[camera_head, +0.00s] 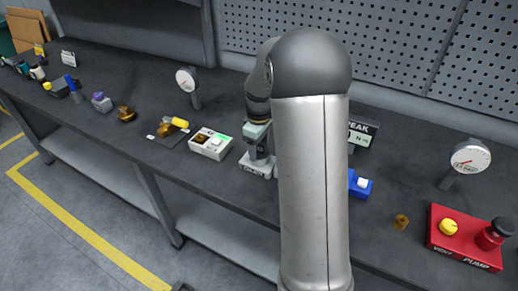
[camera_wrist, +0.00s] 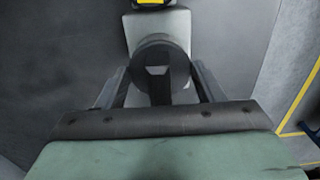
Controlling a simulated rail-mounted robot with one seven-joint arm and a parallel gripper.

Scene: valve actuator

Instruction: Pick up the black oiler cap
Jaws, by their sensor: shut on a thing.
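The black oiler cap (camera_wrist: 155,62) is a dark round piece with a raised bar, between my gripper's two fingers in the wrist view. My gripper (camera_wrist: 160,88) is shut on it, one finger on each side. A light grey body (camera_wrist: 178,28) lies beneath and beyond the cap; I cannot tell whether the cap touches it. In the head view my gripper (camera_head: 258,150) points down over a pale grey block (camera_head: 260,168) on the bench, and the cap cannot be made out there. My own arm hides part of this area.
A white box with a green light (camera_head: 212,143) stands just left of my gripper. A blue block (camera_head: 358,186), a brass piece (camera_head: 401,221) and a red pump box (camera_head: 463,240) are to the right. Dial gauges stand on both sides (camera_head: 187,79) (camera_head: 470,157). A pegboard wall (camera_head: 400,40) closes the back.

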